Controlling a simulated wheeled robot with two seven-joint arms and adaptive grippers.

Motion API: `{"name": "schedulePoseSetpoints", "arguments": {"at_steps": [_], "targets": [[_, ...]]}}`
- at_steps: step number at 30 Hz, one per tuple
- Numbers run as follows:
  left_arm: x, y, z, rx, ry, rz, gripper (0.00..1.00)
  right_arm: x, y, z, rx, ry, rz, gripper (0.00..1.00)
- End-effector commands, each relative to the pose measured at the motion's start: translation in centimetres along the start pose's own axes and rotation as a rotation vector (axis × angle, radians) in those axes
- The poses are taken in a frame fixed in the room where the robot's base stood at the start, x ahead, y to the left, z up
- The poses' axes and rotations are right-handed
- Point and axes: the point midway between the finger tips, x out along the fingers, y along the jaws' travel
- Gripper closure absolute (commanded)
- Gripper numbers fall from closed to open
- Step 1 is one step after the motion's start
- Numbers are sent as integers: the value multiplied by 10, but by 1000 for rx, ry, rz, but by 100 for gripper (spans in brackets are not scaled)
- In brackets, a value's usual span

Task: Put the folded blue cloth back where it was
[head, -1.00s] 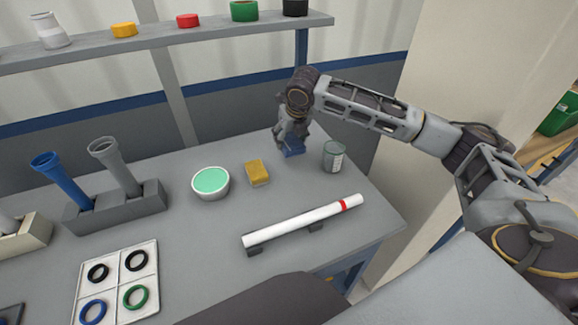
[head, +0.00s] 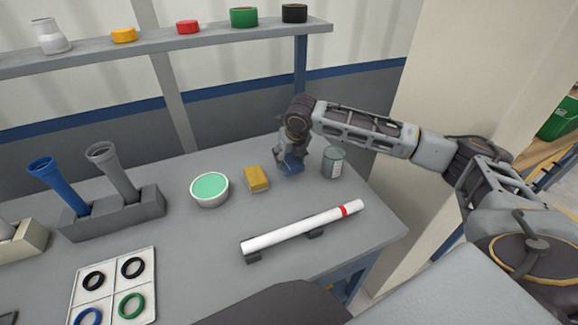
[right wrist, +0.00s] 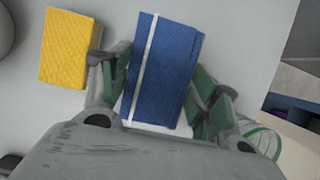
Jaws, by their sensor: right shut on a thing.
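The folded blue cloth (head: 292,168) is at the back right of the table, between the yellow sponge and a clear glass. My right gripper (head: 291,161) points down over it and is shut on it. In the right wrist view the cloth (right wrist: 168,65) has a white stripe near its left edge, and the fingers of the right gripper (right wrist: 162,88) hold its two sides. The cloth is at or very near the table top; I cannot tell whether it touches. My left gripper is not in view.
The yellow sponge (head: 256,178) is close on the left, and the glass (head: 333,162) close on the right. A green-topped bowl (head: 209,190) is farther left. A white pipe with a red band (head: 300,228) lies on supports in front. A shelf (head: 170,43) runs behind.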

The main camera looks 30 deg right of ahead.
Motion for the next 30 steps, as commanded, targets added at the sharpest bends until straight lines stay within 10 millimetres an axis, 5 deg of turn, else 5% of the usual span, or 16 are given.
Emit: {"name": "schedulePoseSetpoints", "arguments": {"at_steps": [9, 15, 30], "targets": [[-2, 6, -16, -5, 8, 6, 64, 35, 0, -14, 0, 1, 0, 57], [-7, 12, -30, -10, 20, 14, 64, 40, 0, -16, 0, 0, 0, 57], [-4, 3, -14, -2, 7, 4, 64, 42, 0, -17, 0, 0, 0, 57]]}}
